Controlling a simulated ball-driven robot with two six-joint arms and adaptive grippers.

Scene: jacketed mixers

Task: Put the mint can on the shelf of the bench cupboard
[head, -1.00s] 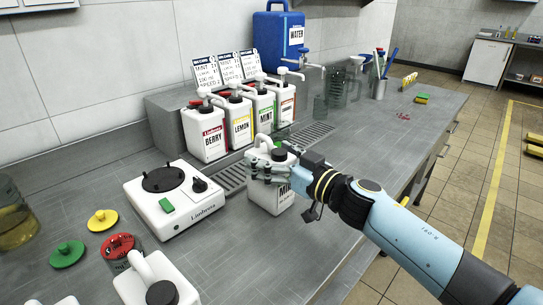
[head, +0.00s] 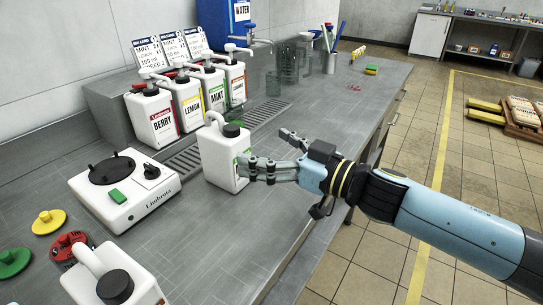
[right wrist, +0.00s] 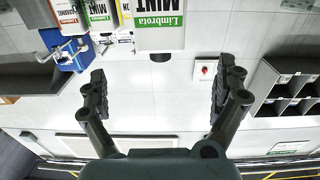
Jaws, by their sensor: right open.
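The mint can is a white jug-like can (head: 218,160) with a black cap, a handle and a green-edged label. It stands upright on the grey bench, right of the white hotplate. My right gripper (head: 266,150) is open and empty just right of the can, with one finger close to its labelled side. In the right wrist view, the can's label (right wrist: 160,14) shows inverted beyond the gap between the open fingers (right wrist: 160,85). A white cupboard (head: 428,34) stands under the far bench; its shelf cannot be made out. My left gripper is out of view.
Berry (head: 154,118), lemon and mint pump dispensers stand in a row behind the can. A hotplate (head: 125,190) is at left, with another white can (head: 115,275) in front. A loaded pallet (head: 522,115) lies on the floor at right. The bench's front strip is clear.

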